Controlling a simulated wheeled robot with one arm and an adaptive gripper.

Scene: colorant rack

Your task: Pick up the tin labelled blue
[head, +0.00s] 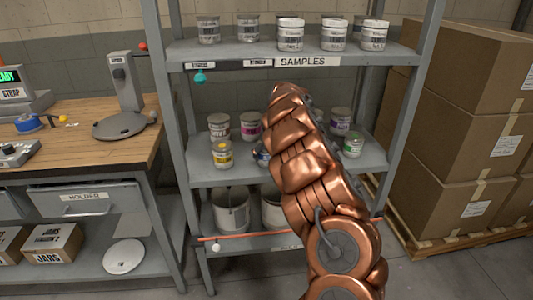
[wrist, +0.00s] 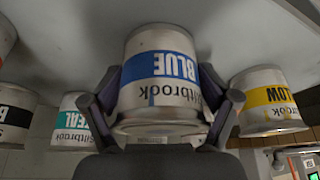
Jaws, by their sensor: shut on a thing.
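The tin labelled blue (wrist: 160,98) is in the middle of the wrist view, which looks upside down. It is pale grey with a blue band reading BLUE. My gripper (wrist: 162,84) has a dark finger on each side of it and is shut on it. In the head view a small part of a tin with a blue patch (head: 262,155) shows at the left edge of my copper arm. The arm hides the gripper there. I cannot tell whether the tin touches the shelf.
A yellow tin (wrist: 270,98), a teal tin (wrist: 72,122) and a black-banded tin (wrist: 15,112) stand near the held tin. The middle shelf (head: 205,176) also holds a green-labelled tin (head: 353,146). The SAMPLES shelf (head: 225,55) is above, and a rack post (head: 405,100) is at right.

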